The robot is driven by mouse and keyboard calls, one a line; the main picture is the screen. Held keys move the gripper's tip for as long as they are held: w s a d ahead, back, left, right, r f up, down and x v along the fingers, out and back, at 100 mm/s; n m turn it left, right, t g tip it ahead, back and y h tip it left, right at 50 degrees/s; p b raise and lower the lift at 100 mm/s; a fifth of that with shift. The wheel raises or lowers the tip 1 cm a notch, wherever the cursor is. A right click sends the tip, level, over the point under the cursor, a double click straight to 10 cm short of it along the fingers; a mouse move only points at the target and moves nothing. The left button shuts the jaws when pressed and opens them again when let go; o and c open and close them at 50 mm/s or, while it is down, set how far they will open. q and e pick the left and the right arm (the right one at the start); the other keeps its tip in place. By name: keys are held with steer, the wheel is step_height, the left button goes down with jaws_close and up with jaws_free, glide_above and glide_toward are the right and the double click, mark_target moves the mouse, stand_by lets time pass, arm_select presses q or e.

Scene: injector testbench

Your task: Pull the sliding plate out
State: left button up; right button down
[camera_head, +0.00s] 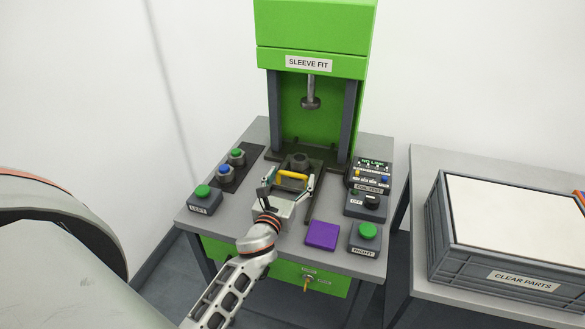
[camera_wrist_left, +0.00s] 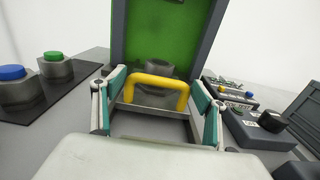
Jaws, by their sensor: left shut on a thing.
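The sliding plate (camera_head: 318,163) is a dark plate under the green press marked SLEEVE FIT. A round grey holder (camera_head: 299,159) stands on it, below the press ram (camera_head: 311,101). A yellow bar handle (camera_head: 292,176) is at the plate's front edge. My right gripper is not in view.
Green buttons stand at the left (camera_head: 203,193) and right (camera_head: 366,233) front corners. A purple pad (camera_head: 322,235) lies right of my arm. Blue and green knobs (camera_head: 230,165) are at left, a tester box (camera_head: 370,173) at right. A grey CLEAR PARTS crate (camera_head: 440,247) is on another table.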

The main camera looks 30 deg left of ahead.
arm_select(q)
steer(key=v, duration=0.5)
steer(key=shift+v, duration=1)
steer(key=o, duration=1.2)
steer(key=v, duration=1.2)
steer(key=shift+d, duration=0.1)
